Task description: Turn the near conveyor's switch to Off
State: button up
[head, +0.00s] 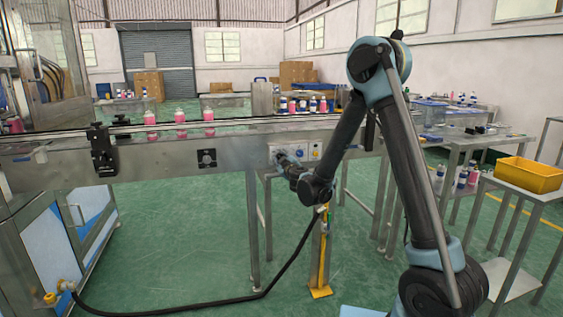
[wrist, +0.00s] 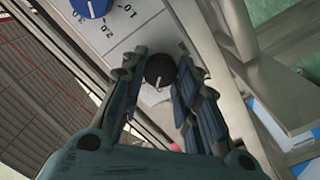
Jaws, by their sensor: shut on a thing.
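The near conveyor's switch is a black round knob (wrist: 160,69) with a white pointer line, on a pale control panel (wrist: 125,40). My gripper (wrist: 160,76) has one finger on each side of the knob and is shut on it. No Off label is readable beside the knob, so I cannot tell its setting. In the head view the panel (head: 308,145) is on the front of the conveyor (head: 225,153), and my gripper (head: 281,157) reaches its left part, hiding the switch.
A blue dial (wrist: 90,6) with printed numbers sits beside the switch. Pink bottles (head: 180,120) stand on the conveyor. A black hose (head: 200,308) crosses the floor to a yellow-footed stand (head: 320,291). A yellow bin (head: 528,177) is on a table at right.

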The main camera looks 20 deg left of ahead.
jog(key=shift+s+a+n, duration=0.1)
jog(key=shift+s+n, duration=0.05)
jog(key=shift+n, duration=0.85)
jog(key=o, duration=1.1)
jog(key=shift+c, duration=0.2)
jog(key=v, duration=1.2)
jog(key=shift+f, duration=0.1)
